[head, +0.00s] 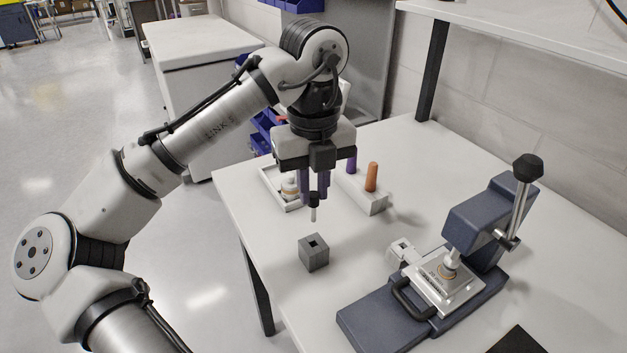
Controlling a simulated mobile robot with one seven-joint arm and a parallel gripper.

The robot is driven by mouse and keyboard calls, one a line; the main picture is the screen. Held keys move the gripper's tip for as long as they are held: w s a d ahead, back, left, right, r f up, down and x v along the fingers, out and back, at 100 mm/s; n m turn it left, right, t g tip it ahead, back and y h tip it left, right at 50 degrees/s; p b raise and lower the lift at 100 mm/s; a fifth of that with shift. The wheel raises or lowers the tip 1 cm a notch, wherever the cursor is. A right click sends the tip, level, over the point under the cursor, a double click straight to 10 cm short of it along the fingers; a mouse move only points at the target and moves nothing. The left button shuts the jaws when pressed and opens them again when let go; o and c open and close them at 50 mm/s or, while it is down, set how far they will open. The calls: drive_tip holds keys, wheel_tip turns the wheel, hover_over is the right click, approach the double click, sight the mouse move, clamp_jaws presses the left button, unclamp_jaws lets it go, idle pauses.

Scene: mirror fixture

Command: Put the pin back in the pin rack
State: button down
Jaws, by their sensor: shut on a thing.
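My gripper (315,196) is shut on a pin (313,211) with a dark head and a thin silver shaft. The pin hangs upright, tip down, above the table and apart from it. A light grey block (377,204), which looks like the pin rack, stands behind and to the right of the gripper. An orange peg (371,177) stands upright in it, with a purple one (351,164) beside it, partly hidden by my gripper. A small dark grey block (314,258) with a square hole in its top sits just below and in front of the pin.
A white tray (267,177) with a round pale part (290,188) lies behind the gripper, partly hidden. A blue-grey lever press (477,222) with a mirror fixture plate (447,289) fills the right. A small white block (402,251) stands beside it. The left table edge is near.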

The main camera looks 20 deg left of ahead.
sight(313, 221)
drive_tip(key=shift+f+b, duration=0.7)
drive_tip(key=shift+f, duration=2)
drive_tip(key=shift+p, duration=1.25)
drive_tip(key=shift+f+b, duration=1.25)
drive_tip(key=shift+f, duration=1.05)
drive_tip(key=c, duration=1.3)
unclamp_jaws()
drive_tip(key=shift+r, duration=0.1)
wheel_tip(313, 221, up, 14)
drive_tip(key=shift+f, duration=0.2)
